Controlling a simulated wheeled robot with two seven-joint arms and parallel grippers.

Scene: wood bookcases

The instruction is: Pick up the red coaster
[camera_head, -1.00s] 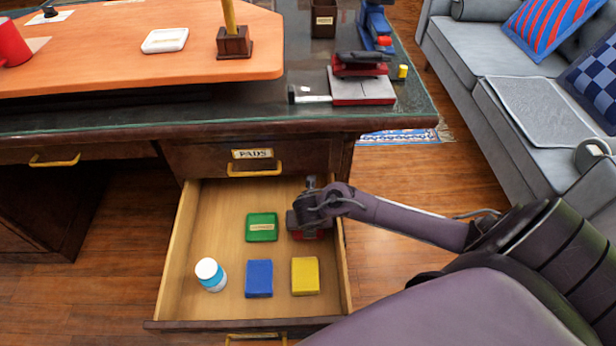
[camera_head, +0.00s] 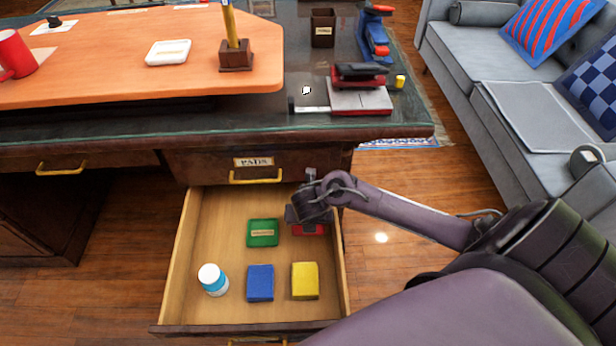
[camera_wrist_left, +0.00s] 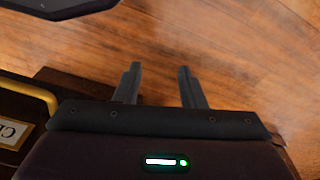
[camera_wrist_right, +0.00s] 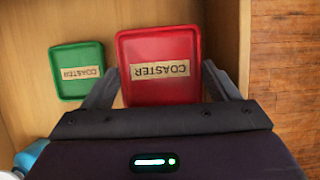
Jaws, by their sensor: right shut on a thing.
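The red coaster (camera_wrist_right: 158,45) lies at the right side of the open drawer (camera_head: 190,250), its label upside down in the right wrist view. In the head view only a red strip of it (camera_head: 312,231) shows under my gripper. My right gripper (camera_head: 306,222) reaches down into the drawer and is shut on the red coaster, one finger at each side. I cannot tell whether the coaster is lifted off the drawer floor. My left gripper (camera_wrist_left: 160,80) is open and empty, over the wooden floor beside the desk.
A green coaster (camera_head: 263,233) lies just left of the red one. A blue pad (camera_head: 260,283), a yellow pad (camera_head: 305,281) and a white-capped bottle (camera_head: 212,279) stand nearer the drawer front. The drawer's right wall (camera_wrist_right: 244,40) is close to my right finger.

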